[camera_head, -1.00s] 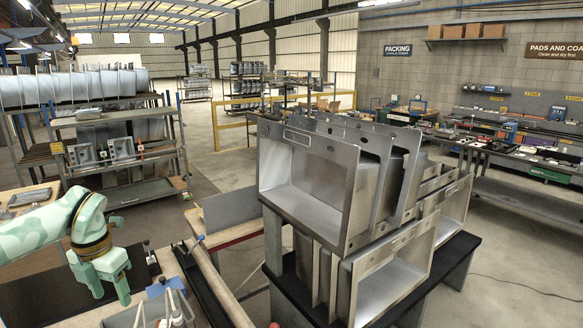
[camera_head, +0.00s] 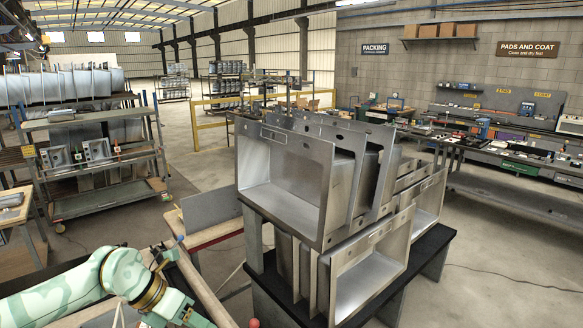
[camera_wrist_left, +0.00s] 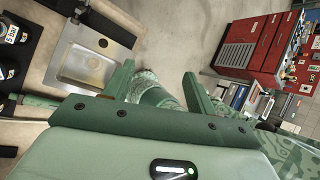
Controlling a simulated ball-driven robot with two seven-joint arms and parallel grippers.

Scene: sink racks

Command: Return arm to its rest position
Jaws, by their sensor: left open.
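My left arm comes in at the lower left of the head view, with its left gripper (camera_head: 188,318) at the bottom edge, partly cut off. In the left wrist view the left gripper's two green fingers (camera_wrist_left: 158,86) stand apart with nothing held between them. A mint-green part of my own body shows beyond the fingers. My right gripper is in neither view.
Upright steel sinks (camera_head: 285,180) stand on a black-topped rack (camera_head: 440,245) at centre right. A wooden bench edge (camera_head: 205,285) runs near my left arm. The wrist view shows a sink (camera_wrist_left: 88,60) on a bench and a red tool cabinet (camera_wrist_left: 248,50). Open floor lies beyond.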

